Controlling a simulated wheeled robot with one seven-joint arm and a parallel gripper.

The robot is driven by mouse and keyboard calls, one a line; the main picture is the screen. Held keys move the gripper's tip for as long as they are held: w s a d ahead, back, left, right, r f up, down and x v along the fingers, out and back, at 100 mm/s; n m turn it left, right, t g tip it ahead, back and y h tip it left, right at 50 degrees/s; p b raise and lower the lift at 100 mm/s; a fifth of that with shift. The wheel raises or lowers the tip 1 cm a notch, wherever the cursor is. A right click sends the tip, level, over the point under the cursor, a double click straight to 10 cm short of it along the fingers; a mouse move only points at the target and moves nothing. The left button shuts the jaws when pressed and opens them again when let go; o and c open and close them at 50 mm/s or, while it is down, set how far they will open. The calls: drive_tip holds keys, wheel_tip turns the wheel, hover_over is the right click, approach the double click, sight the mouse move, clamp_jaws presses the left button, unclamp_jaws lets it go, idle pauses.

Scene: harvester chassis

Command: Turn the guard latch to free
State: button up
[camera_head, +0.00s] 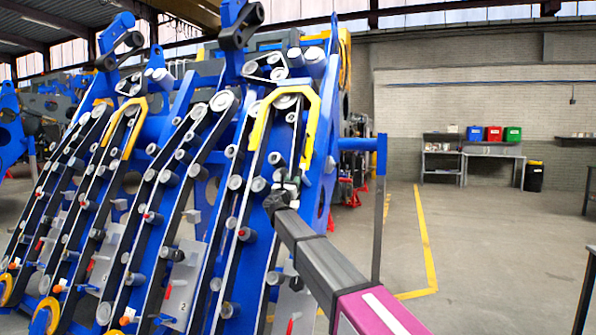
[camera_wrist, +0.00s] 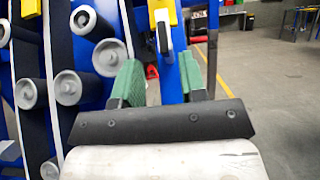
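A small dark lever with a pale rim (camera_wrist: 163,35), which looks like the guard latch, hangs below a yellow guard end (camera_wrist: 160,6) in the wrist view. It stands upright, just beyond the gap between my fingertips. My gripper (camera_wrist: 160,78) has two green-padded fingers spread apart, with no object held between them. A blue plate lies behind the gap. In the head view my gripper (camera_head: 286,187) is at the right-hand row of the machine, below the bent yellow guard (camera_head: 258,122). The latch cannot be made out clearly there; whether the fingers touch it cannot be told.
Grey rollers (camera_wrist: 68,87) and black belts stand close left of my gripper. A blue upright post (camera_head: 381,160) stands right of the machine. Open floor (camera_head: 480,240) lies to the right, with a bench (camera_head: 480,155) and colored bins (camera_head: 493,133) at the back wall.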

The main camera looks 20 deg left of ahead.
sight(300, 169)
drive_tip(key=x, duration=1)
drive_tip(key=shift+w+d+f, duration=0.1)
drive_tip(key=shift+w, duration=0.05)
drive_tip(key=shift+c, duration=0.3)
clamp_jaws()
